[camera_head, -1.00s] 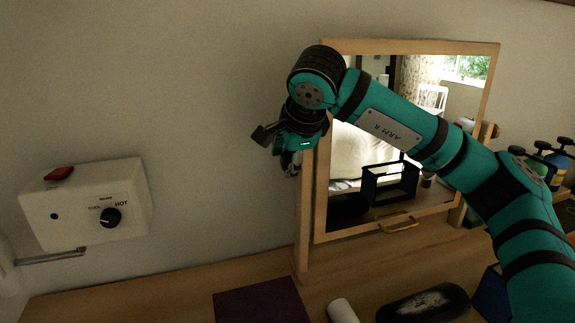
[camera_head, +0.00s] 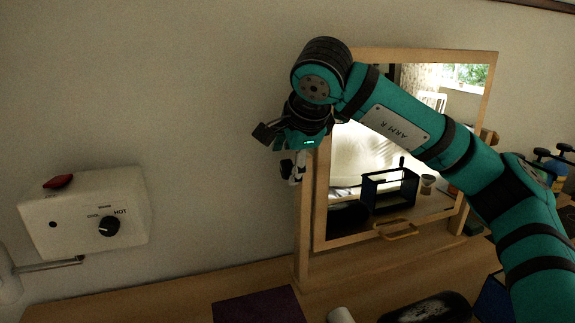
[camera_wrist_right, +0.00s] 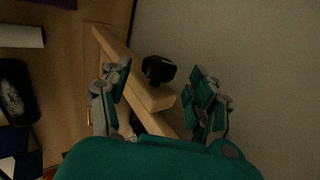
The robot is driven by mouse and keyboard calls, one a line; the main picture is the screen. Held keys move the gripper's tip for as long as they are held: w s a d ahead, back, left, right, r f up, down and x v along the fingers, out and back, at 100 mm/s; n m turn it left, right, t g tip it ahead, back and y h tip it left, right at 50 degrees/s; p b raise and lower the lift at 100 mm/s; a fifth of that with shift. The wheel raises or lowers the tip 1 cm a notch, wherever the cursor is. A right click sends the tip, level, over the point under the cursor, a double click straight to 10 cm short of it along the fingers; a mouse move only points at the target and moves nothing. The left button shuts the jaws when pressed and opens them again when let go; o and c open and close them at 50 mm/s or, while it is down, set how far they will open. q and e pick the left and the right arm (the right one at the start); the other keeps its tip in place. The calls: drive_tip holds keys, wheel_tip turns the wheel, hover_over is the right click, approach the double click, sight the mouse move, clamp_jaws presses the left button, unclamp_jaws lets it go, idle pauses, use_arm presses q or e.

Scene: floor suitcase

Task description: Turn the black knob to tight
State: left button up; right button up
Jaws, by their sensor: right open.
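In the right wrist view a black knob (camera_wrist_right: 158,69) sits on the side of the wooden mirror stand's post (camera_wrist_right: 150,97), near the post's end. My right gripper (camera_wrist_right: 160,80) is open, with one finger on each side of the knob and visible gaps between. In the head view my right gripper (camera_head: 292,150) hangs beside the left post of the mirror stand (camera_head: 306,225); the knob cannot be made out clearly there. Another black knob (camera_head: 109,226), with COOL, WARM and HOT marks, is on a white wall box (camera_head: 75,235). No "tight" mark is readable. My left gripper is out of view.
The mirror (camera_head: 350,150) stands on a wooden top (camera_head: 180,300). A purple flat item (camera_head: 260,307), a white cylinder (camera_head: 340,314) and a dark oval case (camera_head: 425,307) lie in front. Small weights (camera_head: 550,165) stand at the right.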

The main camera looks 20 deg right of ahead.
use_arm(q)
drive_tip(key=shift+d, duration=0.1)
use_arm(e)
drive_tip(key=v, duration=0.9)
drive_tip(key=shift+s+r, duration=0.1)
